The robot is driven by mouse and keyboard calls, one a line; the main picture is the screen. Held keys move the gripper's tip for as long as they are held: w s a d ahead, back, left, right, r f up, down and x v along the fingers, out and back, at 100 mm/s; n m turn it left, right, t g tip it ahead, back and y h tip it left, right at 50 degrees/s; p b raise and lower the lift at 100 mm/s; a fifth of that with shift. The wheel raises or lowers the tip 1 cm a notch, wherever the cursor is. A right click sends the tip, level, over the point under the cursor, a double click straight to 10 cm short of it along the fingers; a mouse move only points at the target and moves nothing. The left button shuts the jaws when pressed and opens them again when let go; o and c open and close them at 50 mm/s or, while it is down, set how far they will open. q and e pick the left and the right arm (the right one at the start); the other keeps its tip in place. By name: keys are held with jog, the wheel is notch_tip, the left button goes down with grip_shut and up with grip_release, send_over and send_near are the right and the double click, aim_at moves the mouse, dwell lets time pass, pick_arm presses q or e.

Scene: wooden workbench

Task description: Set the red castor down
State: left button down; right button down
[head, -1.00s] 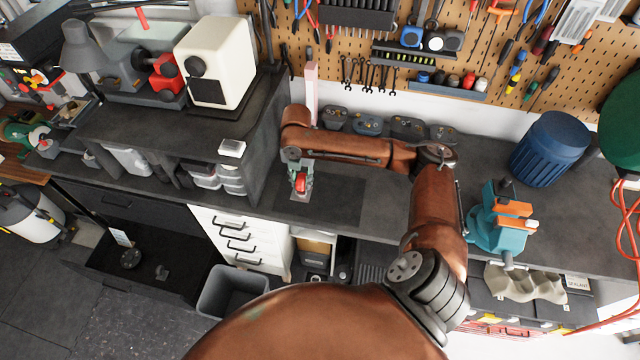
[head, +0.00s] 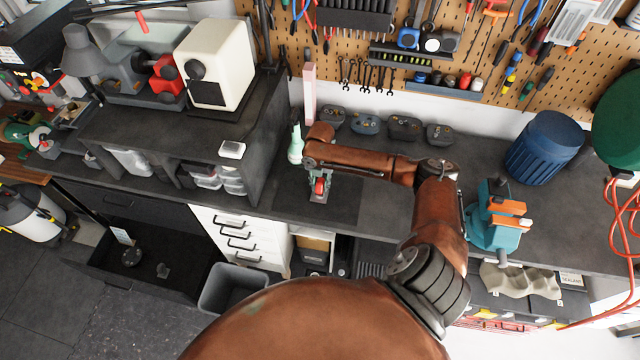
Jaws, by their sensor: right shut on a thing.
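The red castor (head: 320,187) is a small red wheel with a grey metal mount, low over the dark workbench top near its front edge. My right gripper (head: 319,177) is shut on it from above; the fingers are small and partly hidden by the arm. The castor is at or just above a dark mat (head: 343,207) on the bench, at its left part; I cannot tell whether it touches. My left gripper is not in view.
A pale green bottle (head: 296,145) stands behind and left of the castor. Grey bins (head: 366,124) line the wall. A teal and orange vise (head: 494,220) and a blue ribbed drum (head: 545,148) stand at the right. The mat's right part is clear.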

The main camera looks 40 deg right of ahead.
jog(key=shift+w, duration=0.1)
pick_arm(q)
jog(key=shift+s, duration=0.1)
pick_arm(e)
jog(key=c, duration=2)
grip_release()
jog(key=shift+f, duration=0.1)
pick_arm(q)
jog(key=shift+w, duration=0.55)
pick_arm(e)
jog(key=o, duration=0.4)
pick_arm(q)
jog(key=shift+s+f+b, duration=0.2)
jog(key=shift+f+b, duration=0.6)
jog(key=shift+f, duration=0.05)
pick_arm(e)
notch_tip(320, 180, up, 12)
jog(key=shift+r, duration=0.15)
